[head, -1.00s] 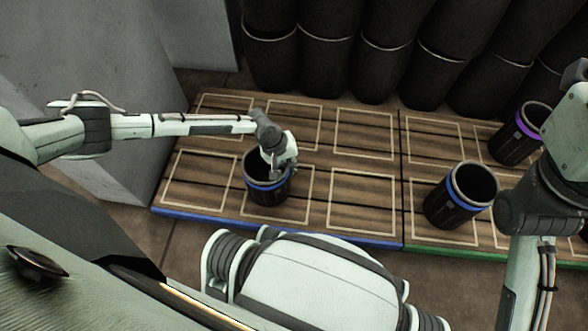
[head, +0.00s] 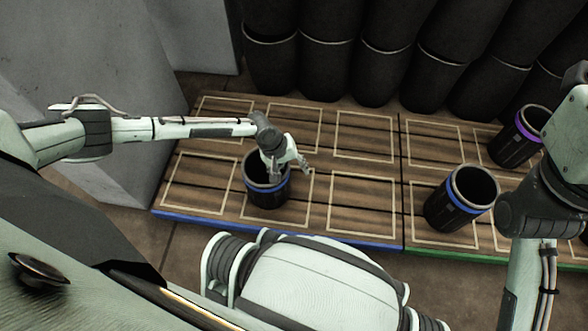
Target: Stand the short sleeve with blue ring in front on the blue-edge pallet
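A short black sleeve with a blue ring (head: 267,196) stands upright on the blue-edge pallet (head: 320,237), over the left part of the middle front outlined cell. My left gripper (head: 289,168) is at its rim with fingers spread. One finger is inside the sleeve's mouth and the other is outside, to the right of the wall. Whether a finger touches the wall cannot be told. Another black sleeve with a blue ring (head: 452,207) stands on the green-edge pallet (head: 470,254). My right arm comes down at the right edge; its gripper is out of view.
A black sleeve with a purple ring (head: 510,148) stands farther back on the green-edge pallet, partly near my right arm. Tall dark cylinders (head: 327,70) line the back. A grey block (head: 95,110) stands at left. The other outlined cells on the blue-edge pallet are empty.

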